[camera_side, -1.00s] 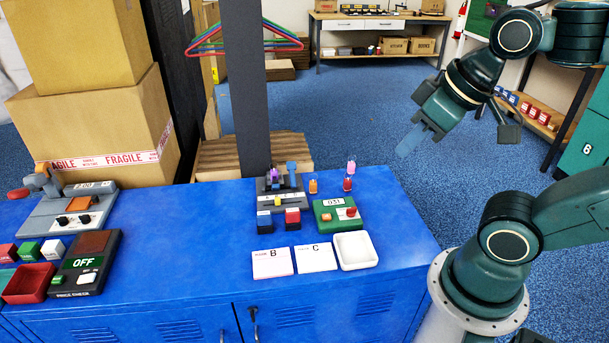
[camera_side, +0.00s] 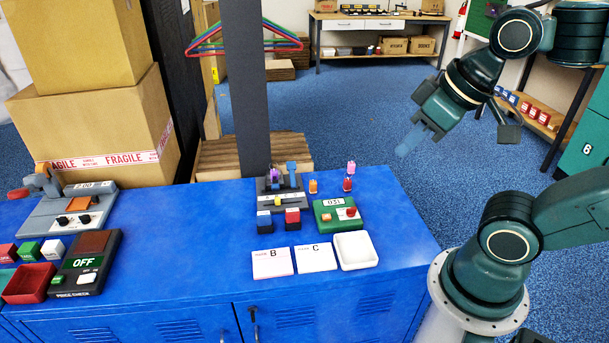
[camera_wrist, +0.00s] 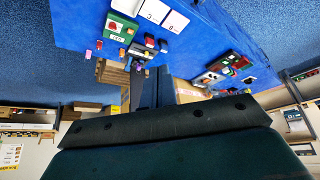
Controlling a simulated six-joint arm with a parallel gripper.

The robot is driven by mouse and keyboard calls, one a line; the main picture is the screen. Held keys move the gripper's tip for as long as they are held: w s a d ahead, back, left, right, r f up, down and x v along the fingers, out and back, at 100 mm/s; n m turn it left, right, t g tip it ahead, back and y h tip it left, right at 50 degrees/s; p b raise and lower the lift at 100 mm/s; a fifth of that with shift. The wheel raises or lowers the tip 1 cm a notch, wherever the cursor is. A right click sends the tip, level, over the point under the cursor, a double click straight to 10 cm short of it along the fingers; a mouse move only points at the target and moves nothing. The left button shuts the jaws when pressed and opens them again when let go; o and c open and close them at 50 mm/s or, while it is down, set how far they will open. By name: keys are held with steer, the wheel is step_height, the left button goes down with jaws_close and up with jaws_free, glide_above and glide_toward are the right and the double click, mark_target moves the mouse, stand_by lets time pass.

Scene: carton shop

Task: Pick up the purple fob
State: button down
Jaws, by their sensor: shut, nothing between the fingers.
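A small pinkish-purple fob (camera_side: 351,166) stands on the blue cabinet top, just behind a red fob (camera_side: 347,184). It also shows as a small block near the cabinet edge in the wrist view (camera_wrist: 88,54). A second purple piece (camera_side: 274,174) sits in the grey holder (camera_side: 281,199), so I cannot tell for certain which one is the task's fob. An orange fob (camera_side: 313,186) stands between them. My gripper (camera_side: 408,144) is shut and empty, raised in the air to the right of the fobs, touching nothing.
A green box (camera_side: 325,217) marked 031, a white tray (camera_side: 356,250) and cards B (camera_side: 272,263) and C (camera_side: 315,257) lie in front of the fobs. A dark post (camera_side: 250,90) rises behind the cabinet. The cabinet top's (camera_side: 185,235) left-middle is clear.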

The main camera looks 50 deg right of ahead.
steer(key=c, duration=1.5)
jaws_free()
steer(key=shift+w, duration=0.1)
steer(key=w+d+r+n+g+y, duration=0.1)
steer(key=w+d+n, duration=0.15)
steer(key=w, duration=1.05)
steer(key=w+d+n+g, duration=0.15)
steer(key=w+d, duration=0.25)
steer(key=w, duration=1)
steer(key=w+d+f+n, duration=0.1)
steer(key=w+d+f, duration=0.3)
steer(key=f, duration=0.3)
steer(key=w+d+f+n+y, duration=0.1)
steer(key=w+d+f+n, duration=0.1)
steer(key=w+d+f, duration=0.3)
steer(key=w+d+f+n+y, duration=0.1)
steer(key=w+d+f, duration=0.4)
steer(key=f, duration=0.5)
steer(key=shift+w+d+f+n, duration=0.1)
steer(key=shift+d+f+n, duration=0.15)
steer(key=shift+d, duration=0.35)
steer(key=shift+w+d+f+n, duration=0.15)
steer(key=shift+d+n, duration=0.1)
steer(key=shift+d, duration=0.3)
